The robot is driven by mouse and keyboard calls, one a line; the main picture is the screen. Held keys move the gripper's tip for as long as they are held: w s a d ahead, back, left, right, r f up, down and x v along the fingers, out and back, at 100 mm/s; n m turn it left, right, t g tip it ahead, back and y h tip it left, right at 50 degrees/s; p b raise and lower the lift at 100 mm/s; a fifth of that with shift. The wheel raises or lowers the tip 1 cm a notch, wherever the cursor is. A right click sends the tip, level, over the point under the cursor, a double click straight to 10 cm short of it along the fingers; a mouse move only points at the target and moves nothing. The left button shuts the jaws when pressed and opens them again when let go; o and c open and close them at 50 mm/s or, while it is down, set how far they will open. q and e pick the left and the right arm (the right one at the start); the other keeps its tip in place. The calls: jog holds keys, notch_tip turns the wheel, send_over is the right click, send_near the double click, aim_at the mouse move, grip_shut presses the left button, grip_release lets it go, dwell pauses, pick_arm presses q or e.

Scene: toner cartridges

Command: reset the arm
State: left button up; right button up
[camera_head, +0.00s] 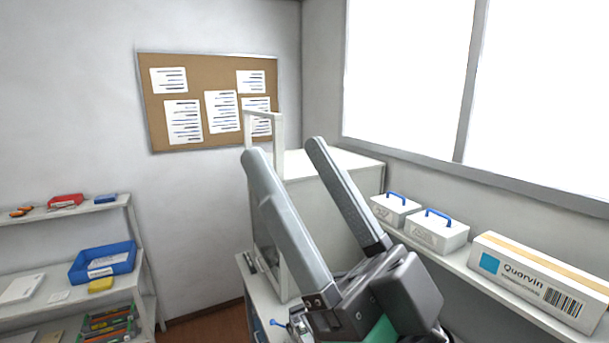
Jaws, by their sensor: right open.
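My right gripper (283,150) is large in the middle of the head view, its two long grey fingers pointing up and spread apart. Nothing is held between the fingers. It stands in front of a white box-shaped machine (345,165) with a white upright frame at its front left, and hides part of both. Whether the gripper touches the machine cannot be told. My left gripper is not in view.
A shelf unit at the left holds a blue bin (103,262), a red item (65,201) and other supplies. A window ledge at the right carries two white boxes with blue handles (437,232) and a Quorvin carton (540,280). A corkboard (210,97) hangs behind.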

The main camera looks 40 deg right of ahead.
notch_tip(320, 180, up, 11)
jog(key=p, duration=1.1)
jog(key=shift+d+f, duration=0.2)
jog(key=shift+w, duration=0.1)
